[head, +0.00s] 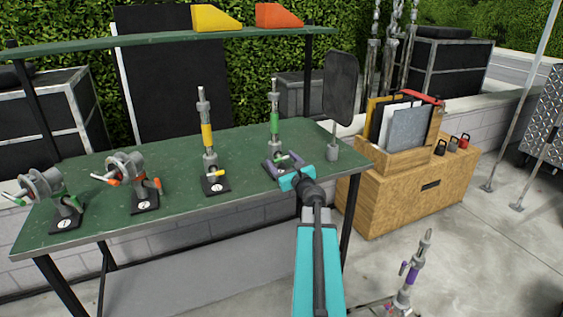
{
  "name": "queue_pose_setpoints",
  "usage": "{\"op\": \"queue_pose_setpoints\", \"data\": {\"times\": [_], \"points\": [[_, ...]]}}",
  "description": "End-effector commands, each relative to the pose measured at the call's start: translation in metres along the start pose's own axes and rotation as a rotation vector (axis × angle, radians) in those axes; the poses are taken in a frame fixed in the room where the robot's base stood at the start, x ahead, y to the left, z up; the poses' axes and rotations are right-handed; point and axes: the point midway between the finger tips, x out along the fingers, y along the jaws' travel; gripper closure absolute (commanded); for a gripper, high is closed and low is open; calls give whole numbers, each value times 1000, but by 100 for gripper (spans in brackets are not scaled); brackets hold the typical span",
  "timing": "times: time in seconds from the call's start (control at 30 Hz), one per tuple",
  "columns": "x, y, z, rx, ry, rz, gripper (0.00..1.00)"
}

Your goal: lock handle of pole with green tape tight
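The pole with green tape (275,125) stands upright on a small dark base at the right part of the green table. A green handle shows at the middle of the pole, near its tape. My gripper (284,163) is at the end of the teal arm, low at the pole's base. Its two purple-grey fingers look spread apart, one on each side of the pole's lower part. I cannot tell whether they touch it. The base is partly hidden by my gripper, and the handle's tightness cannot be seen.
A pole with yellow tape (207,135) stands to the left. Two grey clamps with green (45,190) and orange (127,170) parts sit further left. A dark paddle on a stand (341,90) is close on the right. A green shelf (150,40) spans above.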

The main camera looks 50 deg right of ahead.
Motion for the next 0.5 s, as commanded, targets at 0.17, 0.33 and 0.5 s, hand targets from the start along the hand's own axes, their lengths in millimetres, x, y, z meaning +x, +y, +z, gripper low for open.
{"op": "queue_pose_setpoints", "data": {"times": [0.17,0.33,0.5], "points": [[0,0,1,0,-1,0,34],[-3,0,1,0,-1,-1,34],[-12,0,1,0,-1,-2,34]]}}
